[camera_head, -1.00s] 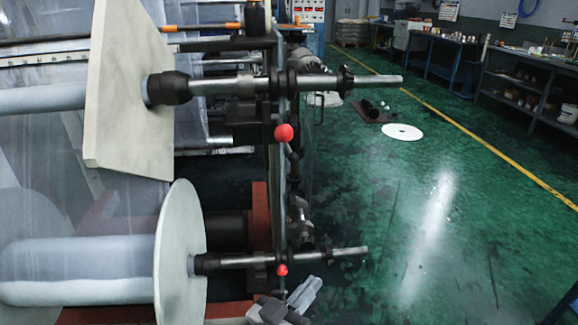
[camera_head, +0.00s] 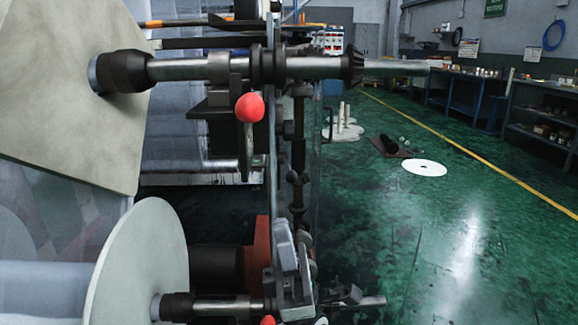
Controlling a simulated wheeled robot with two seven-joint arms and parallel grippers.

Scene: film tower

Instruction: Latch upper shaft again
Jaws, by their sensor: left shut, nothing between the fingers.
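The upper shaft (camera_head: 195,69) runs level across the upper left in the head view, through a black collar at the machine's side frame. Its bare end sticks out to the right. A latch lever with a red ball knob (camera_head: 250,107) hangs below the shaft, just left of the frame. My left gripper (camera_head: 283,235) is shut and empty. My right gripper is out of view.
The lower shaft has its own red knob (camera_head: 267,321) at the bottom edge. Two pale roll discs (camera_head: 140,255) fill the left side. A white disc (camera_head: 424,168) and dark parts lie on the green floor. Open floor is on the right; workbenches (camera_head: 540,105) stand behind.

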